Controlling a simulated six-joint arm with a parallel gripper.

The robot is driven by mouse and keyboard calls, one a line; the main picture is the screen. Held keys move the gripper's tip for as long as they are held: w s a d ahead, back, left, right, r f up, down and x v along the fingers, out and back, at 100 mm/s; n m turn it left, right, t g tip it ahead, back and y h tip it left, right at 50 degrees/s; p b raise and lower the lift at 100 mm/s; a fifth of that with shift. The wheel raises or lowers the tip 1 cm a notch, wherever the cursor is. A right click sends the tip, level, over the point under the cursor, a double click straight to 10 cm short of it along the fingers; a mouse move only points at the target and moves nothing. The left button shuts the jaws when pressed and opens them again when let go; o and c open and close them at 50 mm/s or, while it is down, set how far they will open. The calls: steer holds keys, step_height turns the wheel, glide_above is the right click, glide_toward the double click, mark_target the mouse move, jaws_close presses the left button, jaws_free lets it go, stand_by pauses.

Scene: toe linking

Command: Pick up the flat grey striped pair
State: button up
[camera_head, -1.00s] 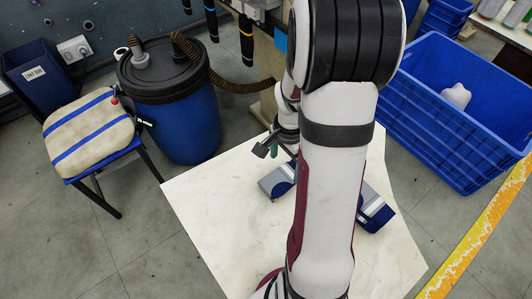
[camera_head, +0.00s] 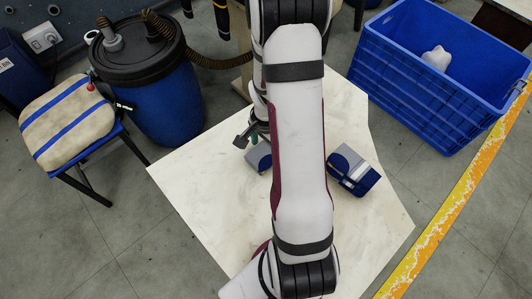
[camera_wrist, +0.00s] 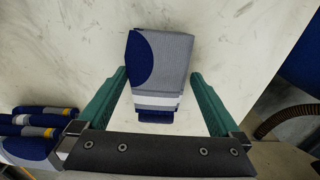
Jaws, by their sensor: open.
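A flat grey pair (camera_wrist: 172,60) with a dark blue patch and white and blue bands lies on the pale table. In the wrist view it lies between the two green fingers of my gripper (camera_wrist: 158,78). The fingers are apart, one on each side of the pair, with pale table showing between them and it. In the head view the pair (camera_head: 258,157) is partly hidden by my arm, and my gripper (camera_head: 243,140) is at its upper left. Whether the fingertips touch the table cannot be told.
More blue and grey socks (camera_head: 353,172) lie to the right of my arm; in the wrist view they show at the lower left (camera_wrist: 30,135), with yellow and white bands. A blue crate (camera_head: 430,110), a blue barrel (camera_head: 165,105) and a cushioned stool (camera_head: 65,120) stand around the table (camera_head: 215,205).

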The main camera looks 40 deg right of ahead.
steer(key=shift+c, duration=0.3)
jaws_close()
stand_by(0.4)
